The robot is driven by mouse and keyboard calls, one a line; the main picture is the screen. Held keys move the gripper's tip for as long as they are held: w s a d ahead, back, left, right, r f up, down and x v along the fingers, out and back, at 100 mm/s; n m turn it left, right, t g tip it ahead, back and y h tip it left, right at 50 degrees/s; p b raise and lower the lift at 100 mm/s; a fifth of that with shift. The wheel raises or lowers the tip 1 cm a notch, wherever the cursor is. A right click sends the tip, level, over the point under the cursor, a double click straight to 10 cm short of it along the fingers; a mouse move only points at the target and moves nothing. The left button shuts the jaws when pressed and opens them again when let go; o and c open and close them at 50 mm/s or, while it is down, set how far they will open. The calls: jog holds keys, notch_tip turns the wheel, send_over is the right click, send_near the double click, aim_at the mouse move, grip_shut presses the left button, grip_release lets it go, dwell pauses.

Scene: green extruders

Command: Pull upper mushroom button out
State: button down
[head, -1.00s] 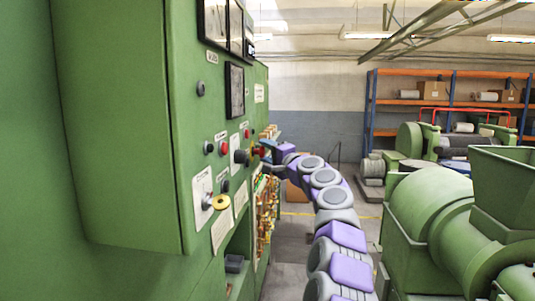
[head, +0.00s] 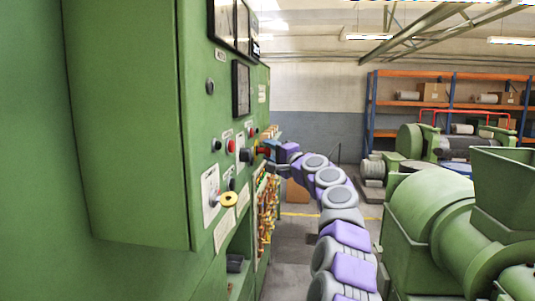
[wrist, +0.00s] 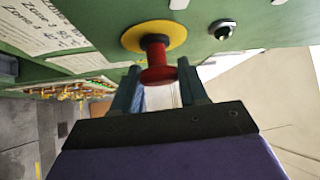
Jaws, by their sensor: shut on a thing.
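The red mushroom button (wrist: 157,60) sticks out from a yellow disc (wrist: 153,36) on the green panel in the wrist view. My gripper (wrist: 160,82) is at this button, with one dark finger on each side of its red head. The fingers are shut on the head. In the head view my gripper (head: 267,150) is up against the panel's far part, and a bit of the red button (head: 262,151) shows beside it. The gripper hides most of the button there.
A red push button (head: 231,146) and black knobs sit close to my gripper. A silver key switch (wrist: 222,29) is beside the button. Green machines (head: 445,215) stand at right, with open floor between.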

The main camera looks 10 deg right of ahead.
jog(key=shift+d+f, duration=0.1)
jog(key=shift+f, duration=0.05)
jog(key=c, duration=1)
grip_release()
jog(key=o, duration=0.4)
jog(key=shift+w+d, duration=0.2)
jog(key=shift+d, duration=0.05)
jog(key=shift+s, duration=0.2)
jog(key=b+v, duration=0.6)
jog(key=v, duration=1.1)
jog(key=shift+d, duration=0.15)
